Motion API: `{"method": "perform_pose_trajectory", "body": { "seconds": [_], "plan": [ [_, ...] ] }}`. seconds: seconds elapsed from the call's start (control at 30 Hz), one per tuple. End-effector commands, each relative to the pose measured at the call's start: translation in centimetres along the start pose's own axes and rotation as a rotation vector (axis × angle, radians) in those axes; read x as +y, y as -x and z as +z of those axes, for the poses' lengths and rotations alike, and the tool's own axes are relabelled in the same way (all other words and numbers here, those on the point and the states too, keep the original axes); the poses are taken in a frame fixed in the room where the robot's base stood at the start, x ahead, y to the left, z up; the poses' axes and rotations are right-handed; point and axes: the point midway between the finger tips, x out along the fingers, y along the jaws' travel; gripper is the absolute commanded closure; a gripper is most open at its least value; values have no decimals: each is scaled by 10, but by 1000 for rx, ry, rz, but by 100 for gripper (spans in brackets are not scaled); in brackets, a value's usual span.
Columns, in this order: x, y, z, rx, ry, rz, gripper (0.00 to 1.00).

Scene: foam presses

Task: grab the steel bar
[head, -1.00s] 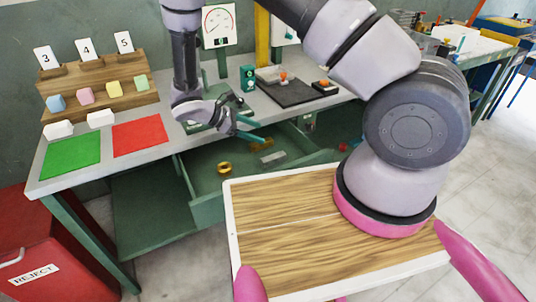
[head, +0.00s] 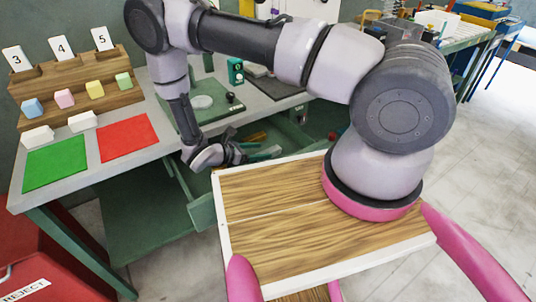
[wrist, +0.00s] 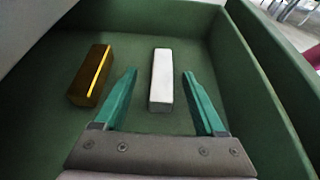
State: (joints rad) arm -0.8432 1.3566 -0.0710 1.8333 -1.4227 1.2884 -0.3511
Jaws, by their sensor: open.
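The steel bar (wrist: 162,78), a pale grey block, lies on the floor of the open green drawer (wrist: 38,125) in the wrist view. My gripper (wrist: 159,74) is open, with its teal fingers on either side of the bar's line and clear gaps to both. I cannot tell how far above the bar the fingertips are. In the head view my gripper (head: 262,152) reaches down into the drawer (head: 203,212), and the arm and fingers hide most of the steel bar there.
A brass-coloured bar (wrist: 91,76) lies left of the steel bar, close to the left finger. The drawer's right wall (wrist: 262,85) rises beside the right finger. In the head view, the bench carries a green mat (head: 55,162) and a red mat (head: 127,137).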

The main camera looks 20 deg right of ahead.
Motion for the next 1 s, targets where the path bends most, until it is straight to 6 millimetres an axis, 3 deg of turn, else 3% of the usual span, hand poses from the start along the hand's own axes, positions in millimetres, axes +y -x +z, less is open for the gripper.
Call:
{"method": "perform_pose_trajectory", "body": {
  "seconds": [0.3, 0.5, 0.53, 0.7, 0.73, 1.0],
  "plan": [
    [-4, -44, 0, -1, -2, -3, 28],
    [-3, -45, 0, 0, -3, -1, 28],
    [-3, -45, 0, 0, -3, -1, 31],
    [-3, -45, 0, 0, -3, -1, 96],
    [-3, -45, 0, 0, -3, -1, 100],
    [-3, -45, 0, 0, -3, -2, 100]
  ]
}}
